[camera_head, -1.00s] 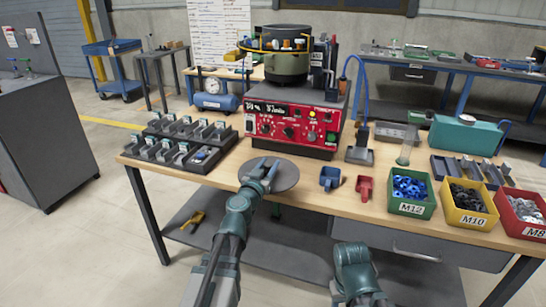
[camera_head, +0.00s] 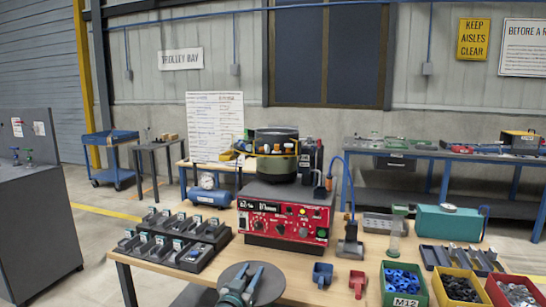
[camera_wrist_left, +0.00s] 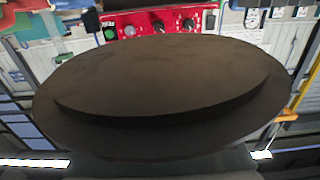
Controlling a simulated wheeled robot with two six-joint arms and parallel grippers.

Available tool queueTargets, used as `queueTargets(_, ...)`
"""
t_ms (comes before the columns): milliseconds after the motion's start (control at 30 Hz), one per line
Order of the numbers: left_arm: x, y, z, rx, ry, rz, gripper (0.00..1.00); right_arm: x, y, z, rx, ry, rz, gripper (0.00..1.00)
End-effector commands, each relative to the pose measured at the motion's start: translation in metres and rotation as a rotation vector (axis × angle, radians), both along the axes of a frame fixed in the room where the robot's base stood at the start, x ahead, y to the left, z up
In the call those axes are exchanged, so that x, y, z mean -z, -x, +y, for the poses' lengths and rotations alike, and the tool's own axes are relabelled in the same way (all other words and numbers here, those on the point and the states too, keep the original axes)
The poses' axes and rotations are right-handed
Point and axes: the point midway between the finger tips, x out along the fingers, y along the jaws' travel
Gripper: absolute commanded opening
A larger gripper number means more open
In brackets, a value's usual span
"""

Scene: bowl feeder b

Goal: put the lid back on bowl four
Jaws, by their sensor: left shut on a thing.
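My left gripper (camera_head: 245,280) is shut on a round grey lid (camera_head: 270,287) at the bottom of the head view, in front of the feeder. In the left wrist view the lid (camera_wrist_left: 165,80) looks like a broad dark disc and fills most of the picture. The dark feeder bowl (camera_head: 276,166) stands on top of the red-fronted control unit (camera_head: 287,222), with a yellow band and several small parts around its rim. The lid is apart from it, nearer to me. No number on the bowl can be read. My right gripper is out of view.
Black trays of small parts (camera_head: 160,248) stand left of the control unit. Right are a blue scoop (camera_head: 322,272), a red scoop (camera_head: 357,280), green (camera_head: 403,299), yellow and red bins, and a teal box (camera_head: 447,224). A dark post with a blue hose (camera_head: 350,243) stands beside the unit.

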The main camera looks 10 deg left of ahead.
Motion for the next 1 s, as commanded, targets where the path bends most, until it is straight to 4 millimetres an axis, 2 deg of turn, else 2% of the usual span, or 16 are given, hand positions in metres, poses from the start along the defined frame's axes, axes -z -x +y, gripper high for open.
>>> queueTargets(33, -0.026, 0.000, 0.000, 0.000, 0.000, 0.000, 0.00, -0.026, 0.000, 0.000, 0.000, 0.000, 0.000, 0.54)
queueTargets(400, -0.140, 0.000, 0.000, 0.000, 0.000, 0.000, 0.00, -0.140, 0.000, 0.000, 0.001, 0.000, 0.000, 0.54)
queueTargets(533, -0.175, 0.000, 0.000, 0.000, 0.000, 0.000, 0.00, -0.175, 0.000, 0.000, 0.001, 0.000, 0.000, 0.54)
queueTargets(700, -0.195, 0.000, 0.000, 0.000, 0.000, 0.000, 0.00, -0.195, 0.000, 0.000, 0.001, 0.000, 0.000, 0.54)
queueTargets(1000, -0.193, 0.000, 0.000, 0.000, 0.000, 0.000, 0.00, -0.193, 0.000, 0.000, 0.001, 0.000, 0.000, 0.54)
